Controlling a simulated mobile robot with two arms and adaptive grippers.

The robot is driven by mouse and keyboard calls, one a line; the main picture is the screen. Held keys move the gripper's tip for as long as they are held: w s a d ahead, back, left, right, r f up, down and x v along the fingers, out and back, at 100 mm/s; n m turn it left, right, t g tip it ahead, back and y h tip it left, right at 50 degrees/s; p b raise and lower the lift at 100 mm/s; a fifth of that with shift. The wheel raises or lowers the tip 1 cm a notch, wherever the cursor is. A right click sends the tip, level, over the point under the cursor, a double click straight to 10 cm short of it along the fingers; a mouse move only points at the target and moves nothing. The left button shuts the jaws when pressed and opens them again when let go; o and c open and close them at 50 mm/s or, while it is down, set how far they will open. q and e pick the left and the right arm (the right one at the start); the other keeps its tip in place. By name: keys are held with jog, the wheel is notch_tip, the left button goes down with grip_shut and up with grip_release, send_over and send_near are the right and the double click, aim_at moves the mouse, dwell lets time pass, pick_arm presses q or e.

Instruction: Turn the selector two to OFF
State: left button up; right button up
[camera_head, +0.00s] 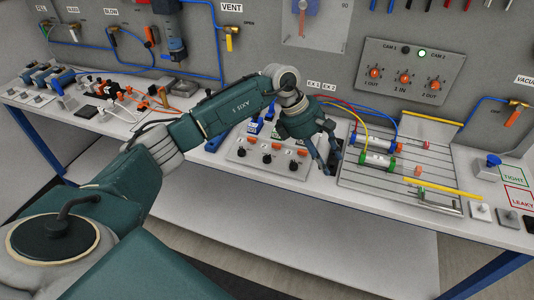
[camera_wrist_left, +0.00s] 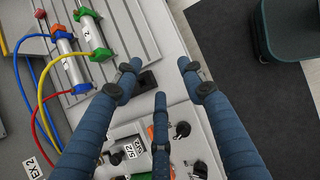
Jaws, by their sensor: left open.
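A light selector panel (camera_head: 279,170) lies on the table, with a row of black knobs and orange parts. The middle black knob (camera_head: 267,158) appears to be selector two; its pointer direction is too small to read. My left gripper (camera_head: 329,166) is open and empty, pointing down just right of the panel's right end. In the left wrist view, the spread blue fingers of the left gripper (camera_wrist_left: 158,72) reach past the panel, and one finger crosses over it. A black knob (camera_wrist_left: 183,129) shows right of that finger. Part of the panel is hidden. My right gripper is not in view.
A grooved plate (camera_head: 375,181) with cylinders and coloured hoses lies right of the panel. A wall panel with orange knobs (camera_head: 414,75) is behind it. Valves and cables (camera_head: 110,95) crowd the left of the table. The table's front edge is close to the panel.

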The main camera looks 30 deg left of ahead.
aim_at(267, 156)
pick_arm(q)
jog(key=s+a+r+g+y, duration=0.1)
jog(key=a+r+y, duration=0.15)
jog(key=a, duration=0.65)
jog(key=s+a+r+g+y, duration=0.1)
jog(key=s+a+y, duration=0.15)
jog(key=a, duration=0.65)
jog(key=shift+y, duration=0.3)
jog(key=f+p, duration=0.1)
jog(key=f, duration=0.2)
jog(key=w+f+p, duration=0.1)
jog(key=f, duration=0.2)
jog(key=f+p, duration=0.1)
jog(key=f, duration=0.2)
jog(key=shift+w+a+f, duration=0.15)
jog(key=shift+w+f, duration=0.1)
jog(key=shift+f, duration=0.1)
jog(key=shift+w+f, duration=0.1)
jog(key=shift+f, duration=0.4)
grip_shut()
